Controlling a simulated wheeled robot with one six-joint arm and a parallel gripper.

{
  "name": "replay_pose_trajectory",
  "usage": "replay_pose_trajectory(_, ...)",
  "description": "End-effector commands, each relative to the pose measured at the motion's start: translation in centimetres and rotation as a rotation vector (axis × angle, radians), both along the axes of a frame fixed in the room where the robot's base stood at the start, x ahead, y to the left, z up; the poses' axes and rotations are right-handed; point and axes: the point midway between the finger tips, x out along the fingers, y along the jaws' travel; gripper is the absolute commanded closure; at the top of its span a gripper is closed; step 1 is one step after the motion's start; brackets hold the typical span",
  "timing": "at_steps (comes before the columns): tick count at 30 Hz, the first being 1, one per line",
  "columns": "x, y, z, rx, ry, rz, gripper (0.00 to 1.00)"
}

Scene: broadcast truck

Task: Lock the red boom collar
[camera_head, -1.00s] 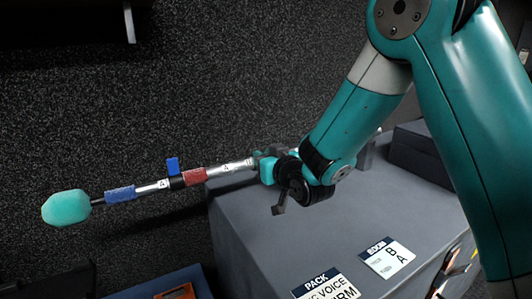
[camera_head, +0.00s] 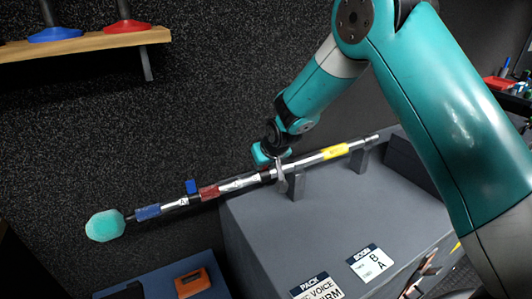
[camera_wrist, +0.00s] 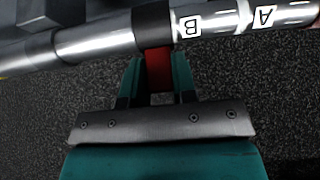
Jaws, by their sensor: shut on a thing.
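The boom pole (camera_head: 310,160) is a silver tube with a teal foam tip (camera_head: 105,225), lying slanted across a grey case top. A black collar (camera_wrist: 153,25) on it carries a red lever (camera_wrist: 160,72); this is the red boom collar. My gripper (camera_wrist: 158,80) is shut on the red lever, just beside the pole in the wrist view. In the head view my gripper (camera_head: 268,158) is at the pole's middle and hides the lever. White labels B (camera_wrist: 190,26) and A (camera_wrist: 265,17) sit right of the collar in the wrist view.
A blue lever (camera_head: 191,187) stands up on another collar nearer the foam tip. Red (camera_head: 209,192), blue (camera_head: 148,212) and yellow (camera_head: 335,151) bands mark the pole. A bracket (camera_head: 297,182) supports it on the grey case (camera_head: 300,235). A wooden shelf (camera_head: 80,45) hangs at upper left.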

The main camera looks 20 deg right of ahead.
Motion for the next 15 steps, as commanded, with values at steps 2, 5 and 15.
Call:
replay_pose_trajectory(2, 0.32, 0.05, 0.50, -0.009, 0.043, 0.000, 0.98)
replay_pose_trajectory(5, 0.57, 0.10, 0.41, -0.018, 0.089, 0.000, 0.98)
replay_pose_trajectory(15, 0.90, 0.17, 0.07, -0.033, 0.164, 0.000, 0.98)
